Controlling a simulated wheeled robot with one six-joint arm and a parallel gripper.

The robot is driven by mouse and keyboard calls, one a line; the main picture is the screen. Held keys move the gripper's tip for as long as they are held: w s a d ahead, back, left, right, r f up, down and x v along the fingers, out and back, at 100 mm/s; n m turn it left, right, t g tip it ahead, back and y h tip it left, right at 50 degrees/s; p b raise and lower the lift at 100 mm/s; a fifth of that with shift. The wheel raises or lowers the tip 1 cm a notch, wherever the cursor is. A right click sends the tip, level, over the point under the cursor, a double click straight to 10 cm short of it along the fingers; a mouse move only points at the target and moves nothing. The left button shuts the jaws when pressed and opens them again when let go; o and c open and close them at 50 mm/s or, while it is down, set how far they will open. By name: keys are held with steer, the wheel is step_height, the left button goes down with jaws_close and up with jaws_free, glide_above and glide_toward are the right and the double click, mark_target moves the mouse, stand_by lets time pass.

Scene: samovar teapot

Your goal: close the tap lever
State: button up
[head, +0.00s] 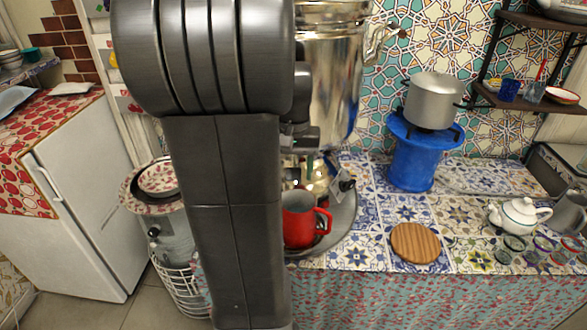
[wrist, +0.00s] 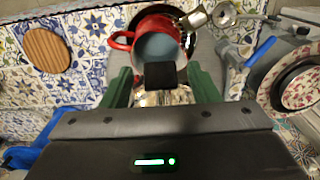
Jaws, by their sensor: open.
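The shiny metal samovar (head: 332,85) stands behind my arm in the head view. My arm hides its left side and much of the tap area. A red mug (head: 299,222) stands below on a round metal tray (head: 345,222); it also shows in the wrist view (wrist: 122,40), with a grey-blue inside. My gripper (wrist: 163,82) is open, its green fingers wide apart. A black block (wrist: 160,75), perhaps the tap lever's handle, shows between the fingers with gaps at both sides. I cannot tell the lever's angle or whether water runs.
A round wooden board (head: 415,243) lies right of the tray. A blue stand (head: 411,165) holds a metal pot (head: 434,100). A white teapot (head: 519,215) and several glasses stand at the right. A patterned container (head: 155,187) stands left of my arm.

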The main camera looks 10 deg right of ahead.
jaws_close()
stand_by(0.3)
